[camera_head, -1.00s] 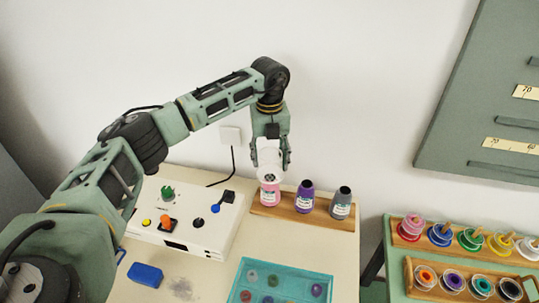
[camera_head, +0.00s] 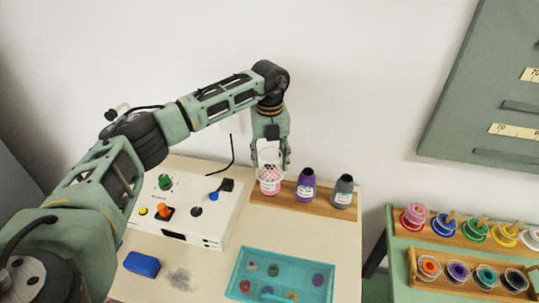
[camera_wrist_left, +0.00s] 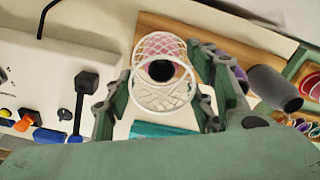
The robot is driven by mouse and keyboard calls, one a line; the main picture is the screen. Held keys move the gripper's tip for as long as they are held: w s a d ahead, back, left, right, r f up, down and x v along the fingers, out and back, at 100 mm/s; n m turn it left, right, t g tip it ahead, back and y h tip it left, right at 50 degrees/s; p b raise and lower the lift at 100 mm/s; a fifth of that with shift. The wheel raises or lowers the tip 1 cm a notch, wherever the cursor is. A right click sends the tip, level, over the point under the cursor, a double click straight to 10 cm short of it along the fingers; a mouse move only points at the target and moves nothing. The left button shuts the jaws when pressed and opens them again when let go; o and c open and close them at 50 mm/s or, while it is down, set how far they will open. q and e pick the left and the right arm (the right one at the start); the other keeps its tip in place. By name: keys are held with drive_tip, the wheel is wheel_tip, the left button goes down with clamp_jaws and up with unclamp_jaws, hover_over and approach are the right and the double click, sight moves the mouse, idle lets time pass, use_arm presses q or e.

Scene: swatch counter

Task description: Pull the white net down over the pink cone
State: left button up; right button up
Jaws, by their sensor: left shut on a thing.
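The pink cone (camera_head: 269,188) stands at the left end of a wooden rack against the wall. The white net (camera_head: 270,158) is around the cone, with its pale mesh showing over the pink and its open rim above the cone's top. My left gripper (camera_head: 271,163) points down over the cone and is shut on the net. In the left wrist view the net (camera_wrist_left: 161,98) hangs between the two fingers (camera_wrist_left: 160,65), and the cone's dark tip (camera_wrist_left: 161,70) shows inside its ring. The net's lower edge is hard to make out. My right gripper is not in view.
A purple cone (camera_head: 305,186) and a grey cone (camera_head: 342,192) stand to the right on the rack (camera_head: 318,208). A white control box (camera_head: 205,225) is on the left. A teal tray (camera_head: 237,272), a blue block (camera_head: 142,264) and a grey wad (camera_head: 179,279) lie in front.

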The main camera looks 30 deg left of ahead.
use_arm(q)
drive_tip(key=shift+f+b, duration=1.5)
drive_tip(key=shift+f, duration=1.2)
drive_tip(key=o, duration=0.8)
wheel_tip(320, 180, up, 12)
drive_tip(key=shift+r, duration=0.1)
